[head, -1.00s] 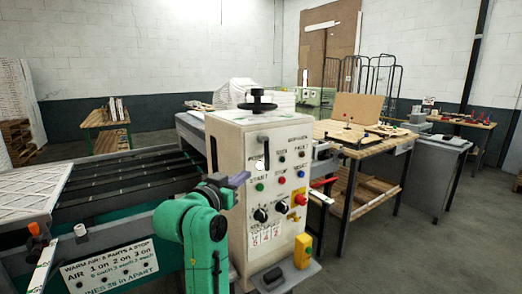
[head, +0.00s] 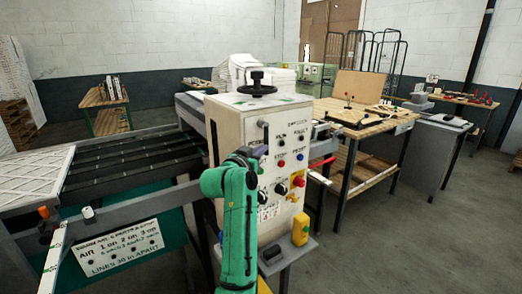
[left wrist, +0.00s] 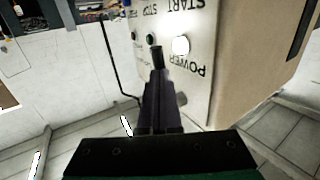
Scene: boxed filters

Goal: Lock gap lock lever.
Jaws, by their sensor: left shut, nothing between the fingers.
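The cream control box (head: 235,140) stands in the middle of the head view, with a black handwheel (head: 257,88) on its top. A short dark upright lever (head: 263,131) sits on the upper left of its front panel; I take it for the gap lock lever, though no label is readable there. My left gripper (head: 250,156) is shut and empty, just below the lever. In the left wrist view the shut fingers (left wrist: 160,92) point at the panel, and a dark rod (left wrist: 157,57) shows right at their tips. I cannot tell whether they touch. My right gripper is not in view.
The panel carries several knobs, coloured buttons and a red knob (head: 298,180). A yellow box (head: 300,229) is at its lower right. A conveyor (head: 130,165) with a white sign (head: 113,252) lies left. A wooden workbench (head: 345,125) stands right, with open floor beyond.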

